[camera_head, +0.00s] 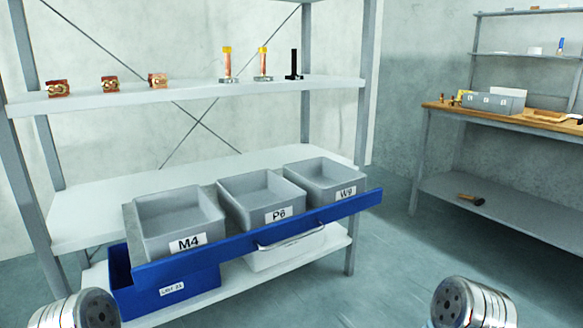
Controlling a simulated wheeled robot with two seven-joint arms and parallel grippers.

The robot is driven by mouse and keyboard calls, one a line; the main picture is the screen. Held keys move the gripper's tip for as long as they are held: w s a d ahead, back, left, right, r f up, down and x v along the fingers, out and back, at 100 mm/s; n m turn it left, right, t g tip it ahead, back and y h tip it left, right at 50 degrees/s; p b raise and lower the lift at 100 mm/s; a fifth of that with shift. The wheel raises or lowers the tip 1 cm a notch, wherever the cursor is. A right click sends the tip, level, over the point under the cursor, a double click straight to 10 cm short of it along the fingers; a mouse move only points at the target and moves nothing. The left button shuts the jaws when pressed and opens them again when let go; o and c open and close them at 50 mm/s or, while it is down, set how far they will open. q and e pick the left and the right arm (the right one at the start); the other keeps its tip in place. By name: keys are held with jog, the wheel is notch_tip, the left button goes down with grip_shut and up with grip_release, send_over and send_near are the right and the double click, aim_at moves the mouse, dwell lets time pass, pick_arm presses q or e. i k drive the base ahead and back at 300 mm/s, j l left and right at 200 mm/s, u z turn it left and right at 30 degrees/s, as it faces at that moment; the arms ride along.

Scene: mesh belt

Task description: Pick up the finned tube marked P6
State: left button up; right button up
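No part with a readable P6 mark shows. The label P6 is on the middle grey bin (262,198), which looks empty. On the upper shelf (190,96) stand two upright orange tubes with yellow tops and grey bases, one on the left (227,66) and one on the right (263,64). A black upright piece (294,66) stands to their right. Any fins or marks on them are too small to tell. Round metal ends of my arms show at the bottom left and bottom right. Neither gripper's fingers are in view.
Three reddish-brown parts with brassy fittings (110,85) sit at the shelf's left. A blue-fronted drawer (335,212) stands out, holding bins M4 (178,218), P6 and W9 (322,178). A blue crate (190,292) is below. A wooden-topped bench (470,113) stands right; floor between is clear.

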aim_at(55, 89)
jog(key=i+j, duration=0.3)
jog(key=j, duration=0.15)
jog(key=i+j+z, duration=0.2)
jog(key=j, duration=0.55)
jog(key=j+z, duration=0.2)
jog(key=j, duration=0.55)
